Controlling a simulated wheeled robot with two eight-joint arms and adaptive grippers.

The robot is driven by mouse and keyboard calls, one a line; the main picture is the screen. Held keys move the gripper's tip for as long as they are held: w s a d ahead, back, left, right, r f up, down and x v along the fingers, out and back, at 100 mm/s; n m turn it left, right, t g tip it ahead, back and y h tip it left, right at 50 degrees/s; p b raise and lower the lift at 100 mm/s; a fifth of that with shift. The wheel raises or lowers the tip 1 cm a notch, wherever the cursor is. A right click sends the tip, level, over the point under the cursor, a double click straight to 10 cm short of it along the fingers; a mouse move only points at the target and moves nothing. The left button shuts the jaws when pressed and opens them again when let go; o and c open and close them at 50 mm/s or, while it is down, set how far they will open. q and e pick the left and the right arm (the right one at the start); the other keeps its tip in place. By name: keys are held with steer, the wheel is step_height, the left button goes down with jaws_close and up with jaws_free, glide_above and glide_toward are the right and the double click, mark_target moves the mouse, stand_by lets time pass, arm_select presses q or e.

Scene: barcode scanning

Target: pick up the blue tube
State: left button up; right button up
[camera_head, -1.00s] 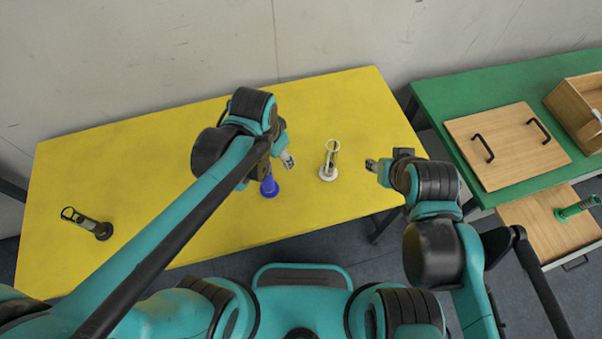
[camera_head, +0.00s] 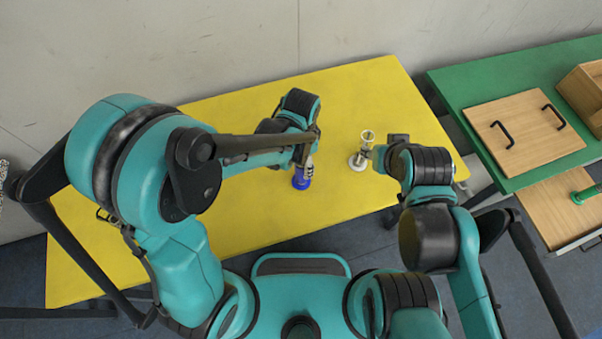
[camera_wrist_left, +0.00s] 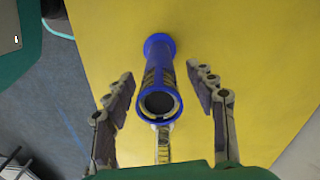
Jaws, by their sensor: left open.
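The blue tube (camera_head: 301,181) stands upright on the yellow table, with its flared blue base showing below my left gripper (camera_head: 308,165). The gripper hides its upper part in the head view. In the left wrist view the blue tube (camera_wrist_left: 158,85) is between the two spread fingers of my left gripper (camera_wrist_left: 165,110), with its dark open end facing the camera. There is a gap to the finger on each side. My right gripper (camera_head: 371,153) is beside the white tube (camera_head: 360,158); its fingers are too small to judge.
The yellow table (camera_head: 340,100) has free room behind the tubes. The green table (camera_head: 470,90) at the right holds a wooden board with black handles (camera_head: 520,140) and a wooden box (camera_head: 585,92). A green tube (camera_head: 586,194) lies on a lower wooden surface.

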arm_select(q)
steer(key=shift+f, duration=0.25)
jaws_close()
steer(key=shift+r, duration=0.1)
